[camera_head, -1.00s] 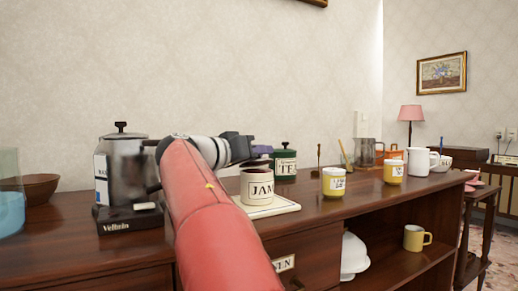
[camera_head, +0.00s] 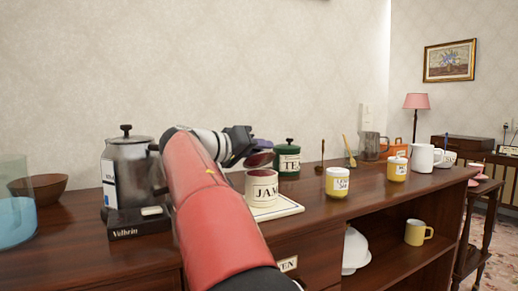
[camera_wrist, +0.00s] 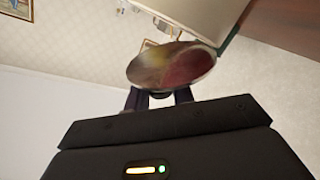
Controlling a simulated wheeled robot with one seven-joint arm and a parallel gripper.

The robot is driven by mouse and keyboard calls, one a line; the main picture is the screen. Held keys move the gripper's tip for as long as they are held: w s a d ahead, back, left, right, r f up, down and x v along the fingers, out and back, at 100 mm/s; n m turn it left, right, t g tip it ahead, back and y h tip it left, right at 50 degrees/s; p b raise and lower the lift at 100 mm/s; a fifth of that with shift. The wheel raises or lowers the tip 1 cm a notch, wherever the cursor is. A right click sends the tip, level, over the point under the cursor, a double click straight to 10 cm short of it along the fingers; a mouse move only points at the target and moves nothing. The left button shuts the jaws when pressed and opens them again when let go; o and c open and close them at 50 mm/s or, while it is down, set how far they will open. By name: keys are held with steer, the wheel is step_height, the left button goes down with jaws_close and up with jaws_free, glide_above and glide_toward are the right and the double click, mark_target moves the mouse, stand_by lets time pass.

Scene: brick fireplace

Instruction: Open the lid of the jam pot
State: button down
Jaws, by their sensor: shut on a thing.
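The jam pot (camera_head: 262,190) is cream with a black "JAM" label and stands upright on a pale board (camera_head: 280,210) on the wooden counter. Its dark red lid (camera_head: 259,160) is tilted above the pot's mouth, its left side lower. My gripper (camera_head: 256,145) is shut on the lid's knob, which the fingers mostly hide. In the wrist view the lid (camera_wrist: 180,66) shows in front of my fingers (camera_wrist: 160,97), with the cream pot (camera_wrist: 205,15) beyond it. Whether the lid's low edge still touches the pot's rim I cannot tell.
A green tea pot (camera_head: 287,162) stands just behind the jam pot. A metal coffee maker (camera_head: 128,170) is left of my arm. Yellow jars (camera_head: 337,184) and a white jug (camera_head: 425,160) stand farther right. A blue-tinted glass vessel (camera_head: 17,215) is at the far left.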

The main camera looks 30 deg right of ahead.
steer(key=c, duration=1.2)
jaws_free()
steer(key=shift+b+v, duration=0.35)
steer(key=shift+v, duration=3.6)
